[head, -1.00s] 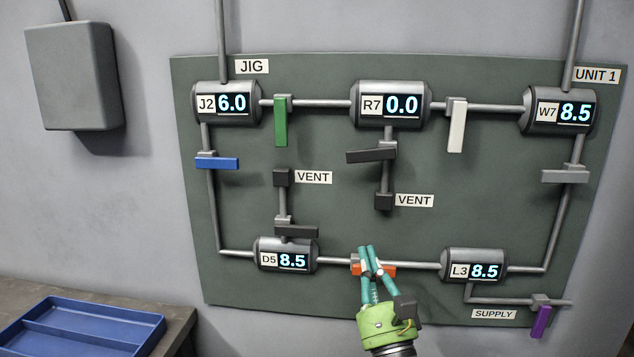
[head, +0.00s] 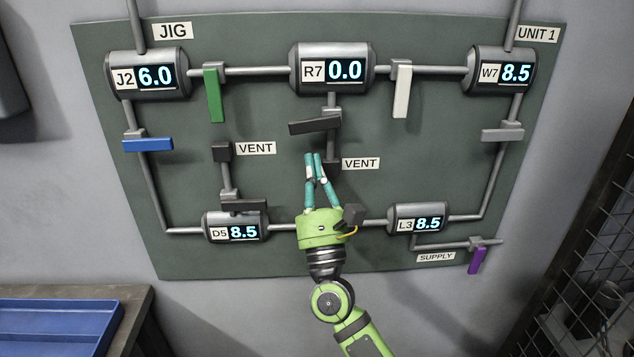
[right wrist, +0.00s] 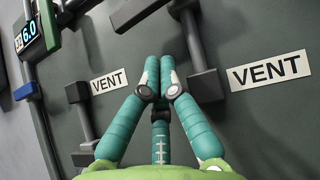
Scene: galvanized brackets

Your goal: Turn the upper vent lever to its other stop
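The upper vent lever (head: 315,124) is a dark bar on the pipe below the R7 gauge. It lies nearly level, pointing left from its valve, crosswise to the pipe. Its end shows at the top of the right wrist view (right wrist: 137,8). My right gripper (head: 314,154) is shut and empty, its teal fingertips together just below the lever and apart from it in the head view. In the right wrist view the fingertips (right wrist: 159,75) sit left of the vent's dark end block (right wrist: 207,86). My left gripper is out of view.
The lower vent lever (head: 243,207) lies above the D5 gauge (head: 234,228). Green (head: 213,95), white (head: 401,92), blue (head: 147,145), grey (head: 502,135) and purple (head: 477,261) levers surround the panel's middle. A blue tray (head: 55,328) is lower left, a mesh cage (head: 590,240) right.

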